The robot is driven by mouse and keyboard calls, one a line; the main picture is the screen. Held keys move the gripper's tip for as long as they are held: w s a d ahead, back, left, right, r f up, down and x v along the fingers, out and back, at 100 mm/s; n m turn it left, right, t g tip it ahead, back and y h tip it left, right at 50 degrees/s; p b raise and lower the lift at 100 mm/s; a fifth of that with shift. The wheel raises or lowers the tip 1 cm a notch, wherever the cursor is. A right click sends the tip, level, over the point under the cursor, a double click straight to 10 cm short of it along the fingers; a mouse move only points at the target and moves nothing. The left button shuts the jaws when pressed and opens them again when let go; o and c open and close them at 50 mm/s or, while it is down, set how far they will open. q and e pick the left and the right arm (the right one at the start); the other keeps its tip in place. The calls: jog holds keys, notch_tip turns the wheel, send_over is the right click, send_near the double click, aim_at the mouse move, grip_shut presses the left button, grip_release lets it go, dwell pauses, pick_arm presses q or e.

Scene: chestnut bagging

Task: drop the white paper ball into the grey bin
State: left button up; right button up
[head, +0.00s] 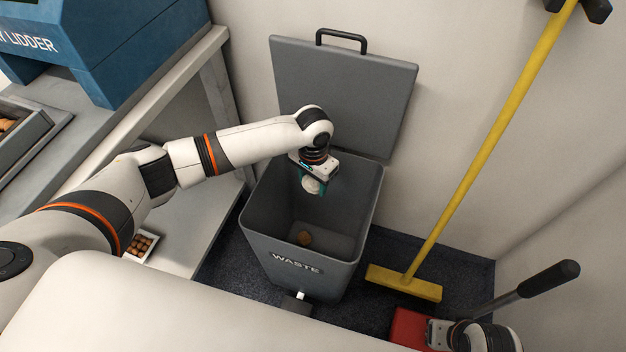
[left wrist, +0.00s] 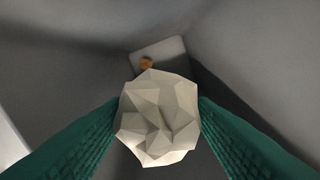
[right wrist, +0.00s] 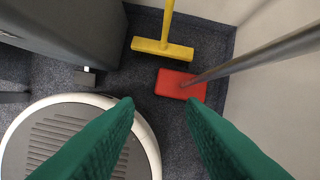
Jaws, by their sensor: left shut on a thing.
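The grey bin (head: 262,223), marked WASTE, stands open with its lid (head: 345,90) raised against the wall. My left gripper (head: 313,188) points down into the bin's mouth and is shut on the white paper ball (head: 311,184). In the left wrist view the faceted ball (left wrist: 158,118) sits between both green fingers, with the bin's inside (left wrist: 165,50) below it. A small brown round thing (head: 305,238) lies on the bin floor. My right gripper (right wrist: 158,108) is open and empty, above the floor to the right of the bin.
A yellow broom (head: 405,283) leans on the wall right of the bin. A red dustpan-like thing (right wrist: 180,85) with a long dark handle stands near it. A workbench (head: 110,130) with a blue machine (head: 130,50) is on the left. A tray of brown nuts (head: 141,245) sits on its lower shelf.

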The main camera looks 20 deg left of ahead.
pick_arm(q)
jog(key=shift+f, duration=0.1)
pick_arm(e)
jog(key=shift+s+r, duration=0.1)
jog(key=shift+r, duration=0.35)
pick_arm(q)
jog(key=o, duration=1)
jog(key=shift+r, duration=0.5)
notch_tip(320, 180, up, 11)
jog(key=p, duration=0.3)
pick_arm(e)
notch_tip(320, 180, down, 11)
jog(key=shift+s+f+g, duration=0.15)
jog(key=shift+f+g, duration=0.05)
jog(key=shift+g, duration=0.1)
jog(key=shift+a, duration=0.1)
